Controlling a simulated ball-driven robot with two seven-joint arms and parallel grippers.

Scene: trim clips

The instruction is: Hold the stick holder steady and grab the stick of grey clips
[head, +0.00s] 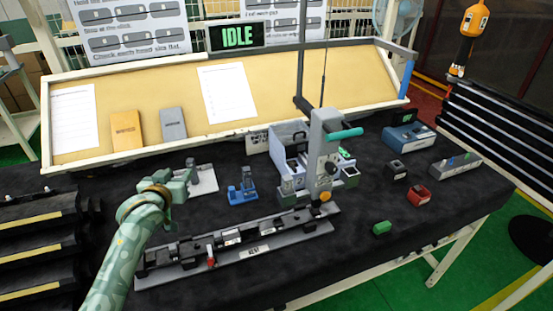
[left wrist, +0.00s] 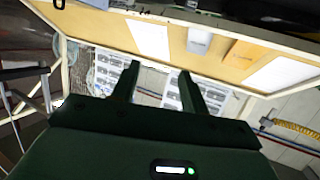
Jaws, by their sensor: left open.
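My left gripper (head: 190,176) is at the left of the black table, in front of the tilted board. In the left wrist view its two dark green fingers (left wrist: 158,72) stand apart with nothing between them. A small blue stand (head: 242,192) with short upright posts is to the right of the gripper, apart from it; it may be the stick holder, but I cannot be sure. A pale grey plate (head: 208,181) lies just beside the gripper; I cannot tell if they touch. I cannot make out a stick of grey clips. My right gripper is not in view.
A grey press (head: 322,150) with a teal handle stands mid-table. A long grey rail fixture (head: 262,250) lies in front. A red bin (head: 418,196), a green block (head: 382,228) and a grey block (head: 455,165) are at the right. Black cloth is clear at front right.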

